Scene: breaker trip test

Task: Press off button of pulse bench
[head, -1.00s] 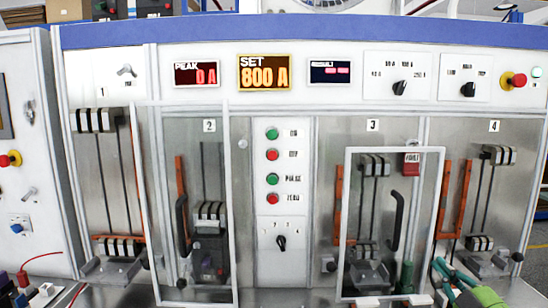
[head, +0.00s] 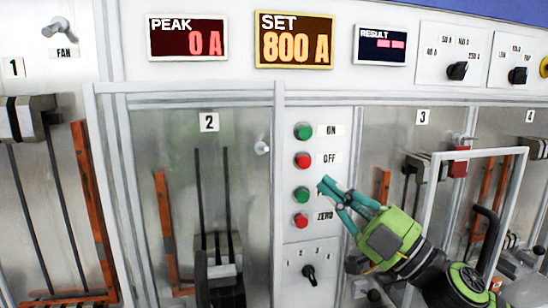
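The red OFF button (head: 303,160) is on the white center panel of the pulse bench, below the green ON button (head: 303,131). The green PULSE button (head: 302,194) and red ZERO button (head: 300,220) are below it. My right gripper (head: 325,184) comes in from the lower right. Its teal fingers look closed together and empty. Their tips are right of the PULSE button, covering most of its label, and lower than the OFF button. The OFF button and its label are unobstructed. I cannot tell the gap between fingertips and panel. My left gripper is out of view.
Above are the PEAK display (head: 188,37) reading 0 A and the SET display (head: 294,40) reading 800 A. A rotary knob (head: 309,274) is below the buttons. A framed door with a black handle (head: 485,238) stands at right, near my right arm.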

